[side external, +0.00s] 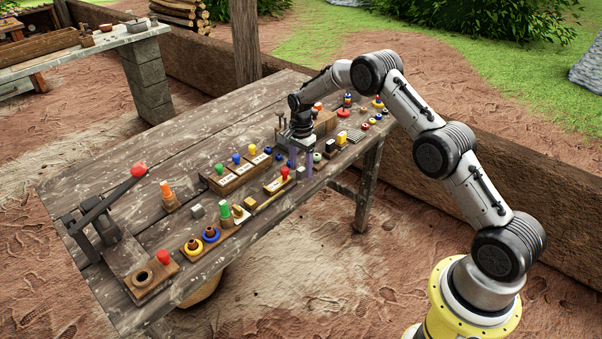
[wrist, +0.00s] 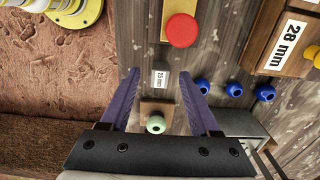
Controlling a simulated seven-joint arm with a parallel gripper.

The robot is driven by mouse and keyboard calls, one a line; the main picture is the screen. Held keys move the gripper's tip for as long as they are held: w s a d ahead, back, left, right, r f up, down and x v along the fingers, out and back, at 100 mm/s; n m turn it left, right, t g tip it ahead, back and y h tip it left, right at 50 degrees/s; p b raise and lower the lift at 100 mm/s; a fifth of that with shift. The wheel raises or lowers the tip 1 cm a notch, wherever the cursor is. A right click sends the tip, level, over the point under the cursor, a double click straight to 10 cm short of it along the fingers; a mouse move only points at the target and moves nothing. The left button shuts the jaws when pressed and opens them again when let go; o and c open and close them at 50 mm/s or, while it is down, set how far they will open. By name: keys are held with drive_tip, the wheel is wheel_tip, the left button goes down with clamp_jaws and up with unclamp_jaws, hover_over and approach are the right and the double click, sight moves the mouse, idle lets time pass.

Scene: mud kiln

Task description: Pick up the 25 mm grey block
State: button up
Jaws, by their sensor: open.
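The 25 mm grey block (wrist: 160,78) shows in the wrist view, with its "25 mm" label turned up towards the camera. My gripper (wrist: 159,74) is open, its two purple fingers apart, one on each side of the block in the picture. I see no contact, and the height of the fingertips above the block cannot be told. In the side view my gripper (side external: 301,158) points down over the near edge of the table; the block cannot be made out there among the fingers.
A pale green knob on a wooden base (wrist: 155,124) and a red knob (wrist: 181,30) flank the block. Blue knobs (wrist: 234,89) and a "28 mm" wooden block (wrist: 283,40) are to the right. Another grey block (side external: 197,211) lies farther left on the wooden table (side external: 130,180).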

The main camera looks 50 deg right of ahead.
drive_tip(key=shift+c, duration=0.3)
clamp_jaws()
drive_tip(key=shift+r, duration=0.2)
